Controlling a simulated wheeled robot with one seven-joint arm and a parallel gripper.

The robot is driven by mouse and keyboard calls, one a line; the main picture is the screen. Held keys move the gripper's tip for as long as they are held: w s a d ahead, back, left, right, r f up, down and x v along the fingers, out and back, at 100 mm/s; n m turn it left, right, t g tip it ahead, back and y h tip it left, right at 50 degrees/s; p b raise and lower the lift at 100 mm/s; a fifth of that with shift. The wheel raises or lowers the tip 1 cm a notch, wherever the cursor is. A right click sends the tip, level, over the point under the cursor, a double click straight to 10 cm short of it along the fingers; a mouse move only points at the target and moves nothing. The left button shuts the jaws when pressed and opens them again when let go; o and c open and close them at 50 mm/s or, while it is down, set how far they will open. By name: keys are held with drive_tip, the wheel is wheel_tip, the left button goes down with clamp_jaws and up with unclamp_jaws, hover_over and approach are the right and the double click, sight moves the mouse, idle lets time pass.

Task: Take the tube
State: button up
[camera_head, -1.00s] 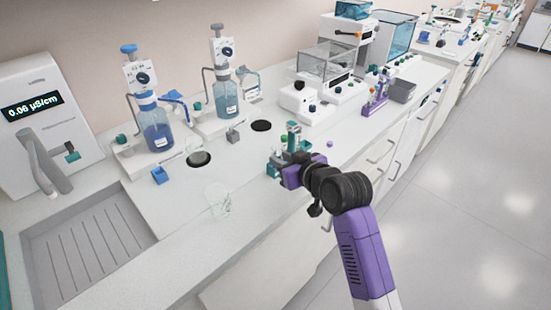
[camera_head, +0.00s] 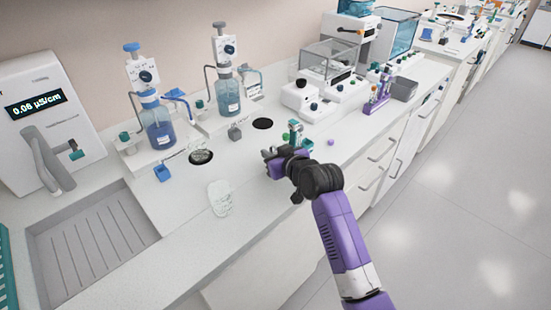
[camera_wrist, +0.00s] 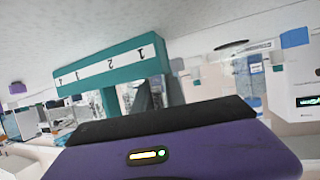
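A small teal rack (camera_head: 295,131) stands on the bench just behind my gripper (camera_head: 268,160) in the head view. In the wrist view the teal rack (camera_wrist: 112,62) shows close up, with a white strip of numbers on it, beyond the dark front of my gripper. A green-capped piece (camera_head: 308,144) sits beside the rack; I cannot tell if it is a tube. My gripper is low over the bench, left of and in front of the rack. Its fingers are small and partly hidden, so their opening and any tube between them cannot be made out.
A clear glass beaker (camera_head: 219,198) stands on the bench to the left. Two dispenser bottles (camera_head: 158,128) (camera_head: 228,95) stand at the back left, beside a sink (camera_head: 95,245). A purple rack (camera_head: 378,95) stands further right. A small purple cap (camera_head: 331,142) lies right of the teal rack.

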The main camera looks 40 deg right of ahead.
clamp_jaws()
wheel_tip(320, 180, up, 20)
idle(0.6)
